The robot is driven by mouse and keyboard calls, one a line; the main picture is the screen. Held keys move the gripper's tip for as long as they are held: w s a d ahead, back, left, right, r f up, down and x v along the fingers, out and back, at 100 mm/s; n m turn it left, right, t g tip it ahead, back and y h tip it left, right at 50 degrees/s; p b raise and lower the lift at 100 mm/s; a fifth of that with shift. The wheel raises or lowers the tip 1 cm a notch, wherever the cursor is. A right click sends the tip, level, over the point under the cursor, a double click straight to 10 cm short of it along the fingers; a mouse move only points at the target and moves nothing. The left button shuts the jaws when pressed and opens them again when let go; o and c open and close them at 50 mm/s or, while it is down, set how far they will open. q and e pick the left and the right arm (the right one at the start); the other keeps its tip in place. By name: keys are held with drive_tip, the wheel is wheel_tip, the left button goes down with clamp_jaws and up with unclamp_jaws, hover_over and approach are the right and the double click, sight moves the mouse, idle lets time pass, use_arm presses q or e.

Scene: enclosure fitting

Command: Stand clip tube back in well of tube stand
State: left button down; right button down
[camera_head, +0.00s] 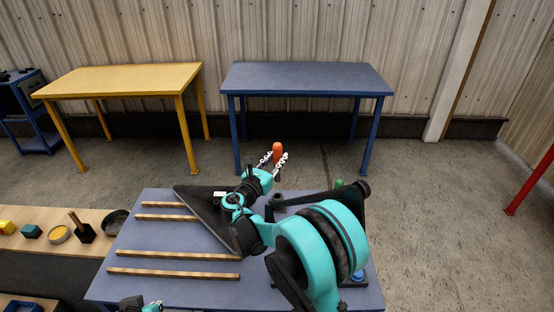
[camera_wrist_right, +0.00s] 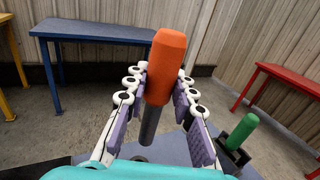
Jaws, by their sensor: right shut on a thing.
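My right gripper (camera_head: 273,158) is shut on an orange-topped tube (camera_head: 277,149), held upright above the far edge of the blue-grey work table (camera_head: 175,235). In the right wrist view, the tube (camera_wrist_right: 165,60) has a grey lower part, and the padded fingers of the gripper (camera_wrist_right: 160,100) are on both sides of it. A green cylinder (camera_wrist_right: 239,132) stands in a black holder to the right; its top (camera_head: 339,183) shows in the head view. I cannot tell which part is the stand's well; my arm hides much there. Only a bit of my left gripper (camera_head: 140,304) shows at the bottom edge.
Several wooden strips (camera_head: 174,255) lie on the left of the work table. A wooden bench (camera_head: 30,243) with small items, including a black pan (camera_head: 115,222), is at left. A yellow table (camera_head: 120,80) and a blue table (camera_head: 305,78) stand beyond open floor.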

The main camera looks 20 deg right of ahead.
wheel_tip(320, 180, down, 12)
drive_tip(key=b, duration=0.9)
drive_tip(key=shift+f, duration=0.25)
idle(0.4)
drive_tip(key=c, duration=1.2)
unclamp_jaws()
drive_tip(key=shift+a, duration=0.1)
